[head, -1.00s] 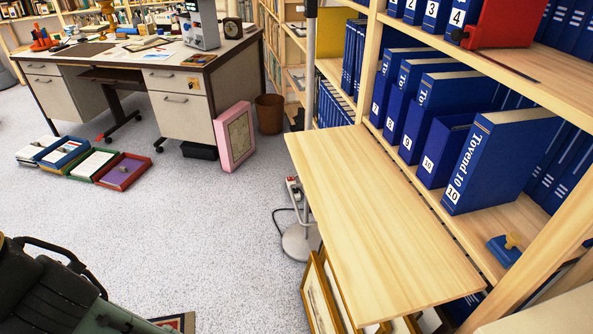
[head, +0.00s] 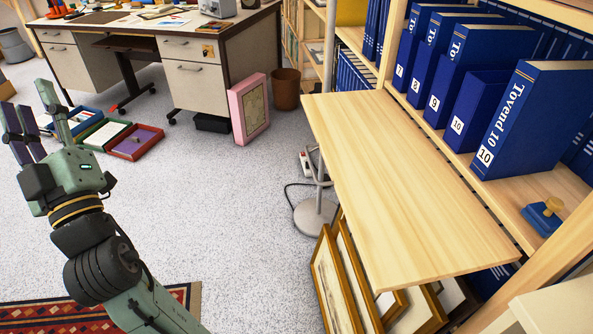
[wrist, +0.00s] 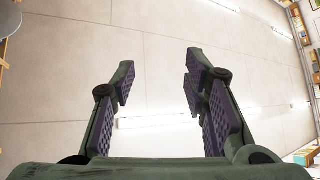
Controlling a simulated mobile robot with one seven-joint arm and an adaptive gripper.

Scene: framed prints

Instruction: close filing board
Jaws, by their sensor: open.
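The filing board (head: 400,180) is a pale wooden panel that sticks out level from the shelf unit at the right of the head view. My gripper (head: 32,112) is raised at the left of the head view, well apart from the board, with its fingers pointing up. In the wrist view my gripper (wrist: 160,85) has its two purple-padded fingers spread with nothing between them, and the ceiling lies behind.
Blue numbered binders (head: 525,120) stand on the shelf behind the board. A blue stamp-like object (head: 541,217) lies on that shelf. Framed prints (head: 345,285) lean beneath the board. A lamp base (head: 316,216) stands beside it. Grey floor (head: 235,200) is clear between my arm and the board.

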